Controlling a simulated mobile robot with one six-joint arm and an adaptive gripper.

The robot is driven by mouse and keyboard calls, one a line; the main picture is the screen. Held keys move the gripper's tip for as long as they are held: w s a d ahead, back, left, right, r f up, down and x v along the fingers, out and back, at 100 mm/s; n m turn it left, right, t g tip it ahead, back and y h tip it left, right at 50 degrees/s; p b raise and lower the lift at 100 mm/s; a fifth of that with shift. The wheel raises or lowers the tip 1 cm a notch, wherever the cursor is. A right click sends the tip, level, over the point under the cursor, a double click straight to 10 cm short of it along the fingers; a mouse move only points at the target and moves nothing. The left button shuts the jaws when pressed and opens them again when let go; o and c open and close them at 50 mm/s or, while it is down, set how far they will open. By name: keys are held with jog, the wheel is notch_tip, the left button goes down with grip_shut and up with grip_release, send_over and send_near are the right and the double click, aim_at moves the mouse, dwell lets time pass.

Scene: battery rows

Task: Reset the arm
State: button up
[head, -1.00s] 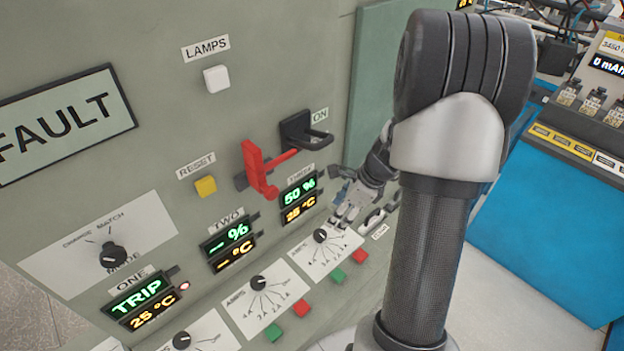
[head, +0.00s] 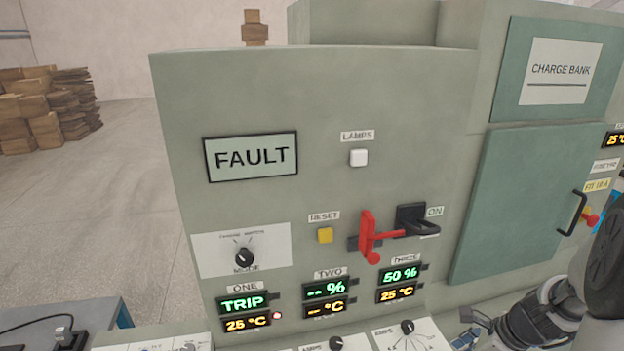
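My arm shows at the lower right of the head view, with my gripper (head: 468,338) low at the bottom edge, right of the THREE dial. Its fingers are small and partly cut off, so I cannot tell whether they are open or shut. The grey panel (head: 290,105) carries a FAULT sign (head: 249,157), a yellow RESET button (head: 325,235), a white LAMPS button (head: 358,158) and a red lever (head: 367,238) beside a black ON bracket (head: 415,220). Display ONE (head: 243,303) reads TRIP and 25 °C with a red lamp lit. Display TWO shows dashes; display THREE (head: 401,275) reads 50 % and 25 °C.
A MODE knob (head: 244,258) sits left on the panel. A teal door (head: 520,200) with a black handle is at the right, below a CHARGE BANK sign (head: 560,70). Stacked boxes (head: 45,110) stand far left, with open floor (head: 145,190) between. A grey table is lower left.

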jog(key=s+a+r+n+h, duration=0.1)
jog(key=s+a+r+n, duration=0.1)
jog(key=a+r+n, duration=1.2)
jog(key=s+a+r+n+h, duration=0.1)
jog(key=s+a+r+n, duration=0.1)
jog(key=s+a+n, duration=0.2)
jog(key=s+a+r+n+t, duration=0.1)
jog(key=s+a+n, duration=0.3)
jog(key=s+n, duration=0.4)
jog(key=shift+r+n+h+b, duration=0.4)
jog(key=shift+r+n+b, duration=0.05)
jog(key=shift+r+n, duration=0.15)
jog(key=shift+s, duration=0.1)
